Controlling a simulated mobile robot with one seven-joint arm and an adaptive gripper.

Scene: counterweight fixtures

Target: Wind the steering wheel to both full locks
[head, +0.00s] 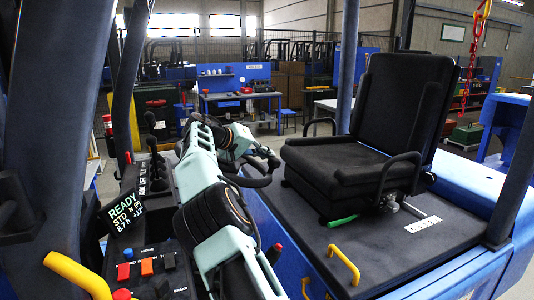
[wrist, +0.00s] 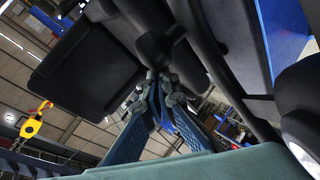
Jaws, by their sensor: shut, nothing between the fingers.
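The steering wheel (head: 250,182) shows in the head view as a short dark curve of rim, between the dash and the seat. My arm covers most of the wheel. My gripper (head: 268,157) is at the wheel, with its fingers small and hard to make out there. In the wrist view my gripper (wrist: 160,76) has its blue-padded fingers converging at the tips, shut and empty. A dark rounded part (wrist: 160,46) lies just beyond the tips, perhaps part of the wheel. I cannot tell whether the fingers touch it, nor the wheel's angle.
The black seat (head: 385,125) with armrests stands right of the wheel on the blue truck body. A lit display (head: 127,211) and levers (head: 155,160) are on the left. Yellow handles (head: 343,265) stand in front. Dark posts frame the cab.

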